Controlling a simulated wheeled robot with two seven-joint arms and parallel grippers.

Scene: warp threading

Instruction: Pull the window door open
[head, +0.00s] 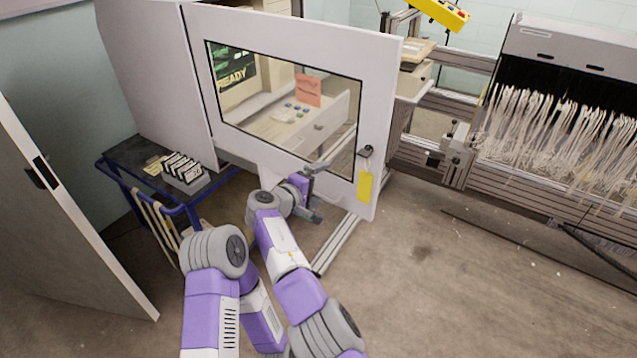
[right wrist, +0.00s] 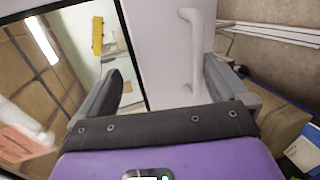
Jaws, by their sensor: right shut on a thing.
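The window door (head: 380,110) is a white panel with a black-edged glass pane (head: 285,100). Its free right edge appears to stand out from the machine behind it. A black latch (head: 366,152) with a yellow tag (head: 365,187) is near that edge. My right gripper (head: 314,190) is at the lower part of the door, in front of the pane's lower right. In the right wrist view, a white door handle (right wrist: 190,50) lies between the fingers of my right gripper (right wrist: 165,85), close to the right finger. The contact itself is hard to see. My left gripper is not visible.
A blue-framed cart (head: 120,165) with a grey card rack (head: 185,175) stands left of my arms. A grey door-like panel (head: 60,220) is at the far left. A loom with white threads (head: 550,130) stands at the right. The floor (head: 440,290) at the lower right is clear.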

